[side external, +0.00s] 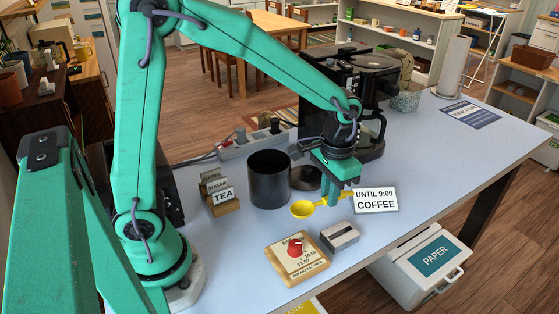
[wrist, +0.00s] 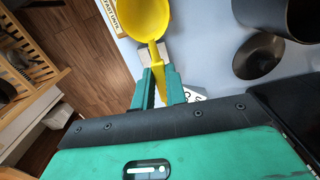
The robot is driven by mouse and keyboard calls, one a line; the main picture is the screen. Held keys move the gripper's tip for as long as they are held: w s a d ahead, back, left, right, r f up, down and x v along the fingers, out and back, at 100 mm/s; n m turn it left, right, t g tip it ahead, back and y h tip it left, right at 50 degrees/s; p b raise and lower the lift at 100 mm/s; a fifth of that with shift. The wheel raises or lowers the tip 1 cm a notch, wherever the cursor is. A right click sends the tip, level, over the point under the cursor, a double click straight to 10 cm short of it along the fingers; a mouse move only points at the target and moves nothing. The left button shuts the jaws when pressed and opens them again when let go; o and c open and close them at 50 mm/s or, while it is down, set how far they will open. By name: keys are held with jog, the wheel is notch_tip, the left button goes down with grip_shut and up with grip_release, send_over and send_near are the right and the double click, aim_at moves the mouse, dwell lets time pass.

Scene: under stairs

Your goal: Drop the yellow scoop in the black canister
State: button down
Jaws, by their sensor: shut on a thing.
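The yellow scoop (side external: 303,209) is in my gripper (side external: 334,199), just left of the coffee sign in the side view. My gripper is shut on the scoop's handle, and the bowl sticks out to the left. In the wrist view the scoop (wrist: 147,17) has its bowl away from my gripper (wrist: 159,85), with the handle between the fingers. The black canister (side external: 268,182) stands upright and open-topped to the left of my gripper. It shows partly at the top right of the wrist view (wrist: 290,18). I cannot tell the scoop's exact height over the table.
A dark round lid or dish (side external: 304,178) lies right of the canister. A coffee maker (side external: 369,105) and power strip (side external: 250,143) are behind.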

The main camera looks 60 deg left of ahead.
jog(key=a+r, duration=0.5)
jog(key=a, duration=0.4)
jog(key=a+r, duration=0.6)
jog(key=a, duration=0.3)
jog(key=shift+s+a, duration=0.35)
jog(key=shift+s, duration=0.1)
jog(key=shift+f, duration=0.25)
jog(key=shift+f, duration=2.85)
jog(key=c, duration=1.3)
grip_release()
jog(key=shift+c, duration=0.2)
